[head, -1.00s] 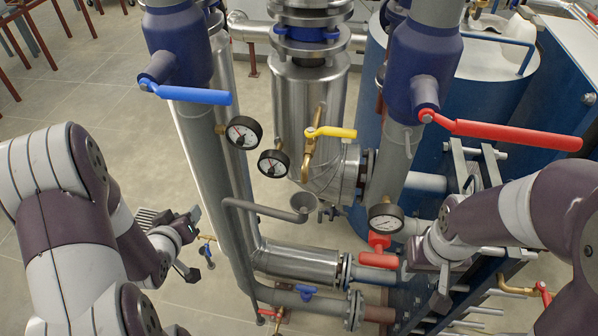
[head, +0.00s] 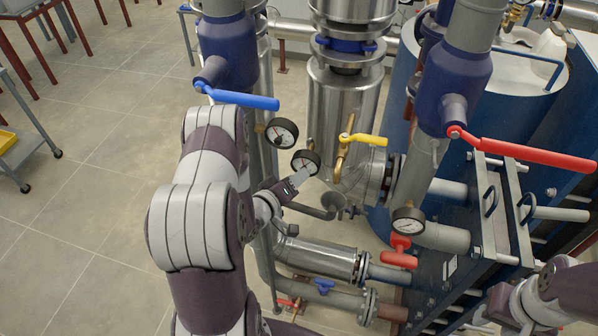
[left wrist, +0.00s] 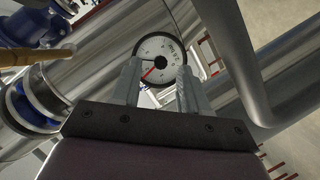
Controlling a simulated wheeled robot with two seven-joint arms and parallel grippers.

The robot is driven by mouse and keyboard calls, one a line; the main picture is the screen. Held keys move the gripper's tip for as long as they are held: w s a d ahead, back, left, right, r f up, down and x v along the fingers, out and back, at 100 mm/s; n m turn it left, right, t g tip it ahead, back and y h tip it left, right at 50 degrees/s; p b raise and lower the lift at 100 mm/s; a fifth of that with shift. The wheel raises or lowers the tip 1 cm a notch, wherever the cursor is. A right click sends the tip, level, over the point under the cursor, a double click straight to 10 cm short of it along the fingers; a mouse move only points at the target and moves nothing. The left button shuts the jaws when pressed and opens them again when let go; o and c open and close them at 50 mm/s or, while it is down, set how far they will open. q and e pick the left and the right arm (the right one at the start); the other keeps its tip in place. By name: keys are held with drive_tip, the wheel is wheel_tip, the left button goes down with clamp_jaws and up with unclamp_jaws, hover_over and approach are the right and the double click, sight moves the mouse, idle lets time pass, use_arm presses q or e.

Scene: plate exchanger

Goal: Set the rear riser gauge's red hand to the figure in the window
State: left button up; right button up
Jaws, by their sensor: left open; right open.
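Two round white-faced gauges sit near the left riser: an upper one (head: 281,133) and a lower one (head: 306,162). A third gauge (head: 408,221) is on the right riser. I cannot tell by label which is the rear riser gauge. My left gripper (head: 298,178) is just in front of the lower gauge and overlaps its lower edge. In the left wrist view a gauge dial (left wrist: 158,58) shows between the open, empty fingers (left wrist: 158,88), its red hand (left wrist: 150,71) pointing down-left. Contact cannot be told. My right gripper (head: 503,300) is at lower right, fingers unclear. No window figure is legible.
A blue lever handle (head: 240,99) is above my left arm, and a yellow handle (head: 364,139) is right of the gauges. Red handles (head: 530,153) are at right.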

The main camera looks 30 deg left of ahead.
use_arm(q)
drive_tip(key=shift+x, duration=1.1)
clamp_jaws()
drive_tip(key=shift+r, duration=0.1)
drive_tip(key=shift+d+r+m+g+y+b, duration=0.15)
drive_tip(key=shift+m+g+y+b, duration=0.45)
drive_tip(key=shift+m+y, duration=0.85)
drive_tip(key=shift+d+m+g+y+b, duration=0.25)
drive_tip(key=shift+m+y+b, duration=0.55)
drive_tip(key=shift+m, duration=1.25)
drive_tip(key=shift+a, duration=0.1)
